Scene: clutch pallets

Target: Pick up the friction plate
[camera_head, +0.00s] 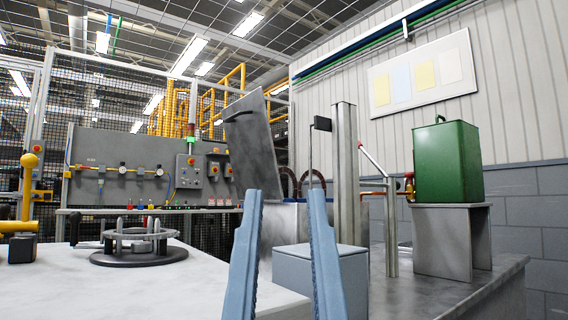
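My gripper (285,192) shows as two long blue fingers at the bottom centre, wide apart with nothing between their tips. Two dark reddish-brown curved rings, which look like friction plates, stand on edge beyond the fingertips. The left ring (286,169) and the right ring (315,171) show only as arches. Their lower parts are hidden behind a grey box-like block and my fingers. They are small in view, and I cannot tell how they are held. My gripper appears apart from them.
A round fixture with upright pins (138,254) sits on the pale table (215,290) at left. A tilted grey metal panel (251,150), a grey box (300,259) and a metal post (345,180) crowd the centre. A green canister (447,163) stands on a metal stand (443,243) at right.

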